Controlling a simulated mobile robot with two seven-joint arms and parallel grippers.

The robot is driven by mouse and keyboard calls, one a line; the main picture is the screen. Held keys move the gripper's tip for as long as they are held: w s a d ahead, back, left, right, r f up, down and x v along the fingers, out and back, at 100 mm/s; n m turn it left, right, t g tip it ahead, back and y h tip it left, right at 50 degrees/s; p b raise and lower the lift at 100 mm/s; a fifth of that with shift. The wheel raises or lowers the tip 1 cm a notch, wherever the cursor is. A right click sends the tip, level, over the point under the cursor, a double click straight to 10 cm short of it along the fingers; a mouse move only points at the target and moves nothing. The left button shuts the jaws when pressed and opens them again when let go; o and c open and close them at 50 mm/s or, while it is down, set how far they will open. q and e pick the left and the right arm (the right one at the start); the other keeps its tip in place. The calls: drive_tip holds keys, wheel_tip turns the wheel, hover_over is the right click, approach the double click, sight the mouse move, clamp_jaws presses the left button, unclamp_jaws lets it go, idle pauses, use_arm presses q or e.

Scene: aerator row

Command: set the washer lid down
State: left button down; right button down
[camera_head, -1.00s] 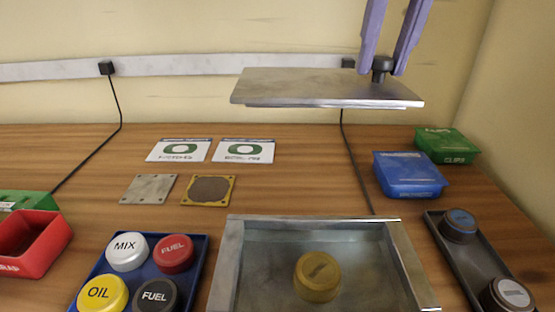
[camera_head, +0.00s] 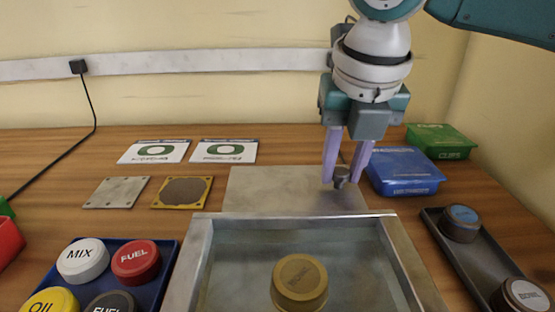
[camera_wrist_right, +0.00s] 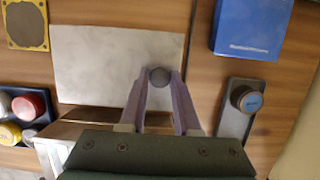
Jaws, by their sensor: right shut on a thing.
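The washer lid is a flat grey metal plate (camera_head: 275,188) with a dark round knob (camera_head: 342,176) near its right end. It lies level just behind the washer basin (camera_head: 196,262), at or very near the table top; I cannot tell whether it touches. My right gripper (camera_head: 342,172) points down with its lilac fingers shut on the knob. The right wrist view shows the plate (camera_wrist_right: 115,62) flat above wood and the fingertips (camera_wrist_right: 158,80) on either side of the knob. The basin is open and holds liquid and a brass-coloured cap (camera_head: 300,280). My left gripper is not in view.
A blue box (camera_head: 405,172) stands close right of the lid, with a green box (camera_head: 440,141) behind. A dark tray (camera_head: 470,250) holds caps at right. A square plate and a gasket (camera_head: 182,192) lie left. A blue tray holds several caps.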

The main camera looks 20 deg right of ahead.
wheel_tip(320, 180, down, 4)
drive_tip(key=shift+r+b, duration=0.1)
drive_tip(key=shift+b, duration=0.25)
drive_tip(key=c, duration=0.6)
unclamp_jaws()
drive_tip(key=p+v, duration=0.2)
drive_tip(key=v, duration=1)
drive_tip(key=shift+p, duration=0.3)
